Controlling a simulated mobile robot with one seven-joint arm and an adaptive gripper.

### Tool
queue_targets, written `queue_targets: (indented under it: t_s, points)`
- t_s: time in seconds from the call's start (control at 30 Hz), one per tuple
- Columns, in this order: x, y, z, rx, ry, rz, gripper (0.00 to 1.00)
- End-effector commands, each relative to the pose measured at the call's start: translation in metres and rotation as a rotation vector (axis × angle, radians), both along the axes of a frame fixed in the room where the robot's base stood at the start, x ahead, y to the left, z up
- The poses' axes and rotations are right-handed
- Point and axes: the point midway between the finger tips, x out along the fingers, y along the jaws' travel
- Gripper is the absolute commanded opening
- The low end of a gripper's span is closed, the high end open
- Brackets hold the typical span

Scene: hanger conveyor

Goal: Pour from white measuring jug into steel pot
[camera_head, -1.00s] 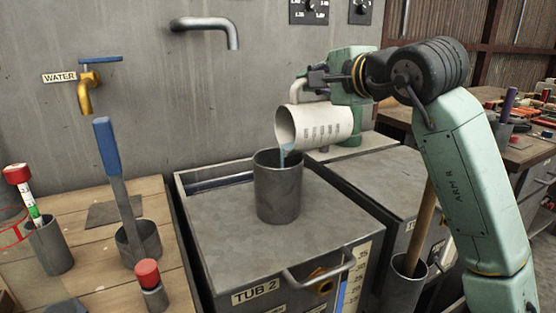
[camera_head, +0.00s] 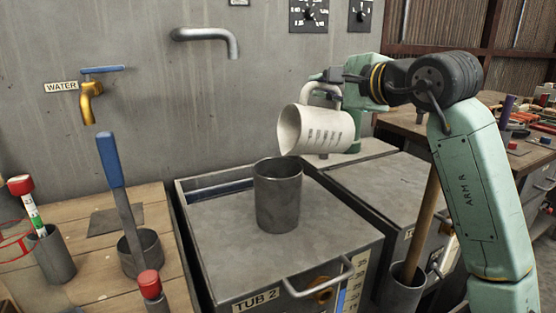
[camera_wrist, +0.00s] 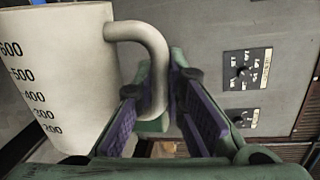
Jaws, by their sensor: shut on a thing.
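The white measuring jug (camera_head: 316,129) is held in the air above and just right of the steel pot (camera_head: 278,197). The jug is tilted partway to the left, its mouth toward the pot, and no stream of liquid shows from it. The pot stands upright on the lid of Tub 2; its contents are hidden. My gripper (camera_head: 336,88) is shut on the jug's handle. In the wrist view, the jug (camera_wrist: 55,75) with its printed scale is at the left, and its handle lies between the purple pads of my gripper (camera_wrist: 165,115).
Tub 2 (camera_head: 215,255) has a front handle. The wooden bench (camera_head: 85,245) at left holds a blue-handled tool (camera_head: 110,160) in a cup and red-capped items. A spout (camera_head: 208,36) and a brass water tap (camera_head: 90,100) stick out from the wall. A wooden-handled tool stands in a bin at right.

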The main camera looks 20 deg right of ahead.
Motion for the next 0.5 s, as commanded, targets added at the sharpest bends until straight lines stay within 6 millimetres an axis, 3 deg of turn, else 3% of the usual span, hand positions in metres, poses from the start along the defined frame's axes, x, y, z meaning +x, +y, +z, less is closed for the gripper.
queue_targets:
  t_s: [0.13,0.5]
  points:
    - [0.002,-0.018,0.009,0.152,0.013,0.0,0.0]
    - [0.002,-0.024,0.006,0.22,0.02,0.001,0.0]
